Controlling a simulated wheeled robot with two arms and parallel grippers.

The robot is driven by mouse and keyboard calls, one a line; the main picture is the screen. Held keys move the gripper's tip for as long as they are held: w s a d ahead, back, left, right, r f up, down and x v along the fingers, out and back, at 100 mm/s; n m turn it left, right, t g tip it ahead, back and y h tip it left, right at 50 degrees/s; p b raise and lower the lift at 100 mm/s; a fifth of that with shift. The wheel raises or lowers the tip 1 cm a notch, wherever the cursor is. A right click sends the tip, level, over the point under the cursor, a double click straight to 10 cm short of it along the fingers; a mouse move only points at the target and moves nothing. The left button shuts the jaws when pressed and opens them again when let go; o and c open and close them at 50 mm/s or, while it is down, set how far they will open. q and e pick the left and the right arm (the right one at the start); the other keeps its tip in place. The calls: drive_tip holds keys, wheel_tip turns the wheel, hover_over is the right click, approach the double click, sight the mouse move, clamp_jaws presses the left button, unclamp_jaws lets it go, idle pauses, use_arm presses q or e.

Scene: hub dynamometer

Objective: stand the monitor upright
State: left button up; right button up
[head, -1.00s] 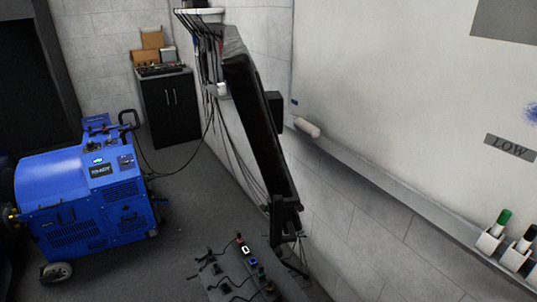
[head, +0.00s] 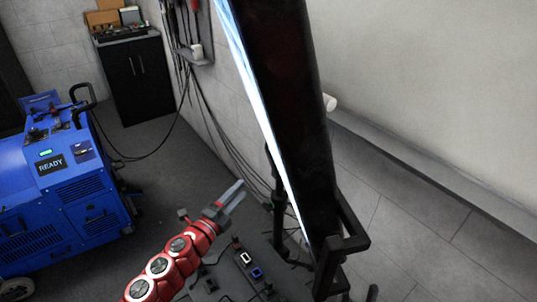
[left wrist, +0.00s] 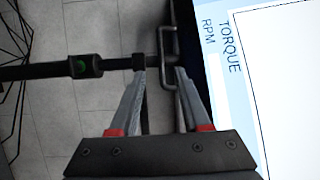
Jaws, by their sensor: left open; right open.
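The monitor (head: 285,110) leans tilted in the head view, its dark side towards me and a thin bright strip of screen along its left edge. In the left wrist view its lit screen (left wrist: 285,70) reads TORQUE and RPM. A dark loop handle (left wrist: 166,55) is on the monitor's near edge there. My left gripper (head: 238,194) is open and left of the monitor in the head view. In the left wrist view its fingertips (left wrist: 160,72) appear on either side of the handle; I cannot tell whether they touch it. My right gripper is not in view.
A black pole with a green-marked knob (left wrist: 84,66) runs to the handle in the left wrist view. A blue machine reading READY (head: 60,185) stands left. A black cabinet (head: 140,78) is behind. A low grey bench (head: 225,268) with small switches lies below my left arm.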

sight(270, 157)
use_arm(q)
drive_tip(key=p+x, duration=0.2)
drive_tip(key=x, duration=1.5)
drive_tip(key=shift+s+d, duration=0.1)
drive_tip(key=shift+d, duration=0.1)
clamp_jaws()
drive_tip(key=shift+a, duration=0.1)
idle(1.1)
